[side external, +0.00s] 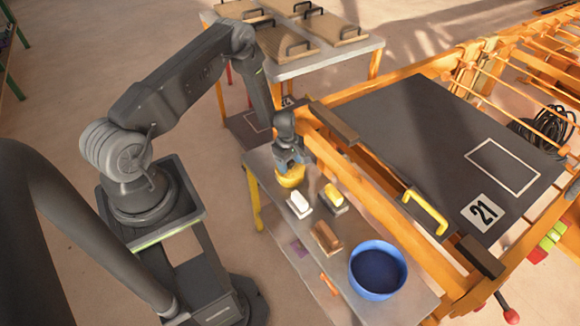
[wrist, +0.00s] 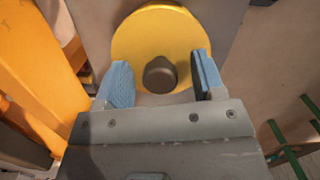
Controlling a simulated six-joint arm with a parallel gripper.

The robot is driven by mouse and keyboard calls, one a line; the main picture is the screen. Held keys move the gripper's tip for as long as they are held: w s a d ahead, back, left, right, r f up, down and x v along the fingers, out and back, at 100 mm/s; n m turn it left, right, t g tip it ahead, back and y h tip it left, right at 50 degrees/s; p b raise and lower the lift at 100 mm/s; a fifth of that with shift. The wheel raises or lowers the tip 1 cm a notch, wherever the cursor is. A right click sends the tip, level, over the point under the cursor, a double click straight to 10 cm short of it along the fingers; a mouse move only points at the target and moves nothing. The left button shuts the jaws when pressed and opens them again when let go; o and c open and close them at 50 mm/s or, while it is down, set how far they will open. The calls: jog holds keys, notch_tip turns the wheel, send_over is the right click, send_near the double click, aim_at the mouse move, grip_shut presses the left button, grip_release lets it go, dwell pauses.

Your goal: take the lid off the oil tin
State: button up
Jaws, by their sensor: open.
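The oil tin's round yellow lid (wrist: 141,36) with a dark knob (wrist: 160,75) fills the upper middle of the wrist view. In the side view the yellow tin (side external: 291,177) stands on the small grey table, under my gripper (side external: 288,163). In the wrist view my gripper (wrist: 160,82) is open, its two blue-padded fingers on either side of the knob with a gap on each side. The lid appears to sit on the tin. The tin's body is mostly hidden in both views.
On the grey table (side external: 262,165) are a white block (side external: 299,204), a yellow-topped block (side external: 334,195), a brown block (side external: 326,238) and a blue bowl (side external: 377,270). An orange frame beam (side external: 375,203) runs close along the table's right side.

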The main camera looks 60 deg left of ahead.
jog(key=shift+c, duration=0.2)
jog(key=c, duration=1)
jog(key=shift+r, duration=0.15)
